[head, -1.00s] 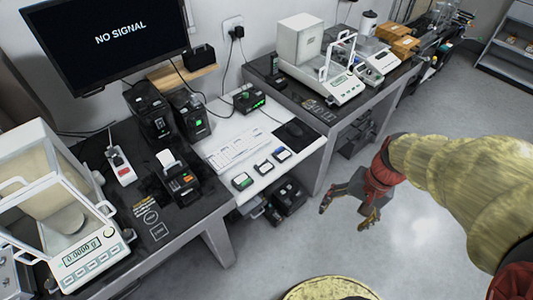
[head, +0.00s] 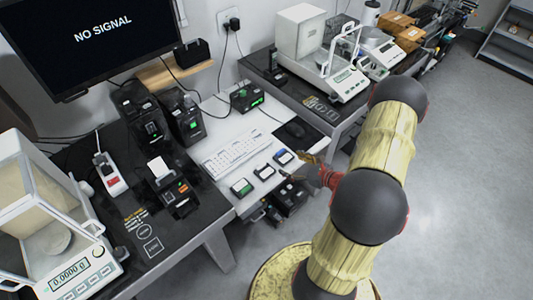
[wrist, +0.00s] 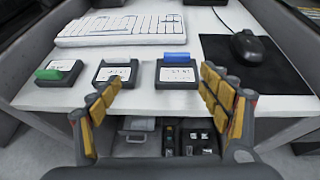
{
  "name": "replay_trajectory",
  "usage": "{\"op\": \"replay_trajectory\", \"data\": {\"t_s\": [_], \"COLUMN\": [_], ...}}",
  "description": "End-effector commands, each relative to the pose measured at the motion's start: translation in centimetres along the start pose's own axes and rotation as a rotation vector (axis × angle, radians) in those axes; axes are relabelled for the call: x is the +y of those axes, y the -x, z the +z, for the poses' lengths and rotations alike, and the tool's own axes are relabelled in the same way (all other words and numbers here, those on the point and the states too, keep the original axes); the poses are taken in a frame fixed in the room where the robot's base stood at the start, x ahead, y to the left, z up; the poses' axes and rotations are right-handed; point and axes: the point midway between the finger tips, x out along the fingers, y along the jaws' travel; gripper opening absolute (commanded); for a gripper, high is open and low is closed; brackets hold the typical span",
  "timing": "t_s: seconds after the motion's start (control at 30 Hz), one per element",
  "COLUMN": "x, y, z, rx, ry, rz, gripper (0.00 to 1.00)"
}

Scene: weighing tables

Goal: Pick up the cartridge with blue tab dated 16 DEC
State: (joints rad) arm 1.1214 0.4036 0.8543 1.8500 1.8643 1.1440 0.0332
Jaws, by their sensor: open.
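The cartridge with the blue tab (wrist: 175,75) sits on the white table's front edge, rightmost of three; its label print is too blurred to read. It also shows in the head view (head: 283,158).
A white keyboard (wrist: 120,28) lies behind the cartridges. A black mouse (wrist: 246,46) on a dark mat (wrist: 270,65) is to the right. Under the table a shelf holds dark boxes (head: 290,197). Floor in front is clear.

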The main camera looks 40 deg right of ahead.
Motion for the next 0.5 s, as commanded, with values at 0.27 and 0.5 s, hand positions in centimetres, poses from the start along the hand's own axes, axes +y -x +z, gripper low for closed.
{"op": "replay_trajectory", "data": {"t_s": [0.27,0.5], "x": [-1.8,-2.3], "y": [-1.5,-3.9], "z": [0.7,0.7], "rx": [-0.025,-0.025], "ry": [-0.028,-0.026], "rz": [-0.058,-0.058], "gripper": [0.78,0.78]}}
